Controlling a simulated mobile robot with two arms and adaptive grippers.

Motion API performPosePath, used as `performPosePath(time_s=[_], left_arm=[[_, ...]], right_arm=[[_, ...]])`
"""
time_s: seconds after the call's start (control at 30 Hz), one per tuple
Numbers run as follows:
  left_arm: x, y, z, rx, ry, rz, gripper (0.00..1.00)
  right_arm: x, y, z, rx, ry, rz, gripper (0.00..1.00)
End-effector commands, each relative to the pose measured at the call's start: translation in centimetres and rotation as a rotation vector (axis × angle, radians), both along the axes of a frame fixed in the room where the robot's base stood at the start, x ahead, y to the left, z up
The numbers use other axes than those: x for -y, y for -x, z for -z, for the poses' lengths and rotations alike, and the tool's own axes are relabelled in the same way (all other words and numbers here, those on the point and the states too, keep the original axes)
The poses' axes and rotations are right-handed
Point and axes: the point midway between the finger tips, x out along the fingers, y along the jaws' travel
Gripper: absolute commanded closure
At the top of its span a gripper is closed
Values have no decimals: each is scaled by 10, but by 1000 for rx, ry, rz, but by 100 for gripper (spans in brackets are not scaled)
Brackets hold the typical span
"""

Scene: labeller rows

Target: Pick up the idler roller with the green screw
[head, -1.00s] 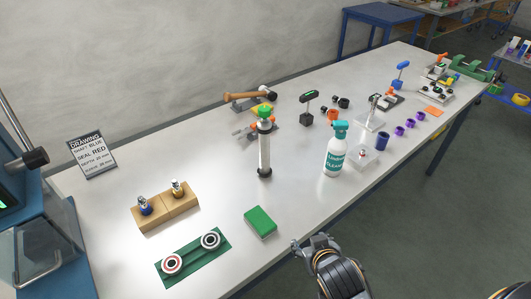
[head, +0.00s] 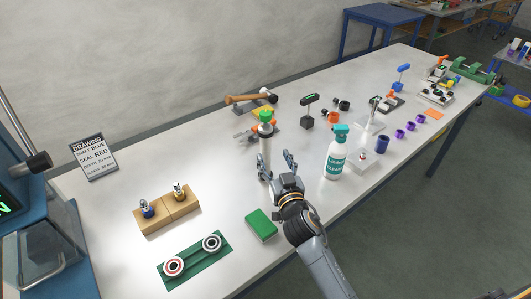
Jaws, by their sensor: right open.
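My left gripper is not in view.
A spray bottle (head: 336,155) stands close to the right of my right gripper. A green block (head: 261,224) lies near the front edge. A wooden block with two fittings (head: 168,211) is at left. A wooden-handled hammer (head: 248,99) lies behind the roller.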

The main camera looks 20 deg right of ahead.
Motion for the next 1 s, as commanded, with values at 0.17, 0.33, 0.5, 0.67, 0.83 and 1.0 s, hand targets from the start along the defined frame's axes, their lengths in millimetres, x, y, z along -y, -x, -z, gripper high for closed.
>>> performPosePath(time_s=[0.17, 0.33, 0.5, 0.67, 0.83, 1.0], left_arm=[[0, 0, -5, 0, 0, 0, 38], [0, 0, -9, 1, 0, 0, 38], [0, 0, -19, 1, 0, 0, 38], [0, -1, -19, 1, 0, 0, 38], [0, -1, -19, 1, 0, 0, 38], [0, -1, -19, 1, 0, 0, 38]], right_arm=[[1, -23, -1, 0, 0, 0, 40], [1, -33, -2, -1, 2, 1, 40], [-2, -56, -6, -1, 1, 1, 40], [-1, -74, -4, -1, 0, 1, 40], [-1, -79, -4, -1, 0, 1, 40], [-1, -78, -3, -1, 0, 1, 46]])
